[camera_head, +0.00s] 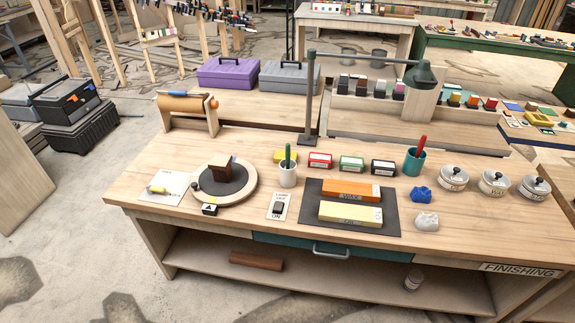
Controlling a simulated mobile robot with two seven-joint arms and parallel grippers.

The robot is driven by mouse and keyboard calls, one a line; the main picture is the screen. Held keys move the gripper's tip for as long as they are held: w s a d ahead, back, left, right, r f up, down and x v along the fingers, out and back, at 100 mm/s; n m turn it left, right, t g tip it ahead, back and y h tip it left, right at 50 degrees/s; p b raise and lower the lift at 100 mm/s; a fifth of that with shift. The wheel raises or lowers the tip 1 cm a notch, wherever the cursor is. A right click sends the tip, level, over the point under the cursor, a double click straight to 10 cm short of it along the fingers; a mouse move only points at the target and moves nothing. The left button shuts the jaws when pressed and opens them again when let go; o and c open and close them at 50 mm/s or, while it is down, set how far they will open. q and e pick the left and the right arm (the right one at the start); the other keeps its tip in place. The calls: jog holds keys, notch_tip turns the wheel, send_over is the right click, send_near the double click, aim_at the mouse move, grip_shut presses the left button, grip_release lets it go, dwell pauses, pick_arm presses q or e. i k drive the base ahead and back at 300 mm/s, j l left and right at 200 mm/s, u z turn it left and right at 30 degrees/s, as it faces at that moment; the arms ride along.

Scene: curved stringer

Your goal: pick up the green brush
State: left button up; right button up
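A green-handled tool (288,154), which looks like the green brush, stands upright in a white cup (287,175) near the middle of the workbench. Only its handle shows; its lower end is hidden inside the cup. A red-handled tool (421,145) stands in a teal cup (414,163) further right. Neither of my grippers is in view.
The workbench (335,157) holds a round turntable (228,193) left of the white cup and a dark mat (312,196) with two sharpening blocks to its right. A lamp post (309,100) rises behind. Lidded jars (494,182) stand at right.

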aim_at(288, 146)
jog(key=i+j+u, duration=0.1)
jog(key=i+u, duration=0.2)
jog(key=i, duration=0.65)
